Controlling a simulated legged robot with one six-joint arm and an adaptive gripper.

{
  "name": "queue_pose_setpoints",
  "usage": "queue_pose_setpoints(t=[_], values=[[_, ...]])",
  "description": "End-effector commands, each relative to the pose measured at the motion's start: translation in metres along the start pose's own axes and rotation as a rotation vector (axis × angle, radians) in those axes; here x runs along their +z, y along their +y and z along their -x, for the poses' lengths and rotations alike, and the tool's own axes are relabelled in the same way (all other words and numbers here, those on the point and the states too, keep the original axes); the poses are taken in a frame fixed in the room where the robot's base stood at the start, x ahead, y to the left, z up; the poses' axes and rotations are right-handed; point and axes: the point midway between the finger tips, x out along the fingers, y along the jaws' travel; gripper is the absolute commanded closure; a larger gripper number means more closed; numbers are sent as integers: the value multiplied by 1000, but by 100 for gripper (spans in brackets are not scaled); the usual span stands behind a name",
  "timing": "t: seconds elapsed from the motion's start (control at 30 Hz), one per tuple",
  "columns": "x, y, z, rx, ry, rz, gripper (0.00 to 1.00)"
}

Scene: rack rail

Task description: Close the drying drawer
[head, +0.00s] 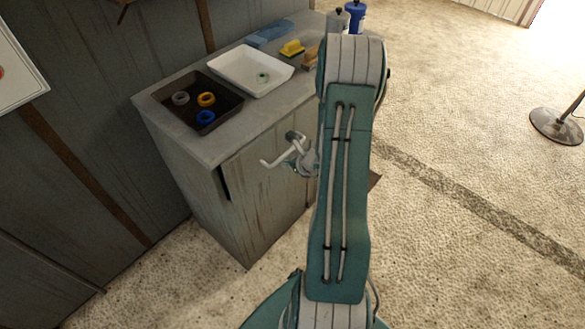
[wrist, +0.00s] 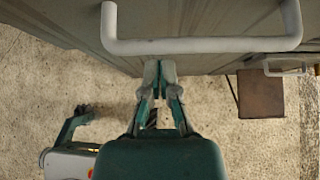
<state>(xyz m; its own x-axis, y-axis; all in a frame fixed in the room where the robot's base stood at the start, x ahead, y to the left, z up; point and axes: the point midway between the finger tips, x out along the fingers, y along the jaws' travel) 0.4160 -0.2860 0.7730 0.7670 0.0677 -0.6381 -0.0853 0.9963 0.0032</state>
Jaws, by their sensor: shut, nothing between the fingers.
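The drying drawer is in the grey wooden cabinet; its front (head: 250,165) faces my arm. A narrow dark gap shows at the left edge of the front, so it seems to stand slightly out. A white U-shaped handle (head: 274,164) sticks out from it and also spans the top of the wrist view (wrist: 200,45). My gripper (wrist: 160,68) is shut and empty, with its fingertips close below the handle bar in that view. I cannot tell whether they touch it. In the head view my arm hides much of the gripper and the cabinet's right part.
On the cabinet top are a black tray (head: 165,97) with several rings, a white tray (head: 285,76), a yellow sponge (head: 292,48) and bottles (head: 355,17). A second handle (wrist: 283,72) and a brown square (wrist: 261,94) lie at right.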

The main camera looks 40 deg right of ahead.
Motion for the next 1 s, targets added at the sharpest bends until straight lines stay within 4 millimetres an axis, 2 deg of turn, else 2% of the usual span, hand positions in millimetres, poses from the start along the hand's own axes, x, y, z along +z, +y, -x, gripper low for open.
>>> queue_pose_setpoints(t=[0.27,0.53,0.87,1.0], values=[[1,1,0,0,0,2,100],[15,0,-17,1,-3,2,100],[17,-2,-17,-2,-8,3,100],[11,-6,-15,0,-5,3,100]])
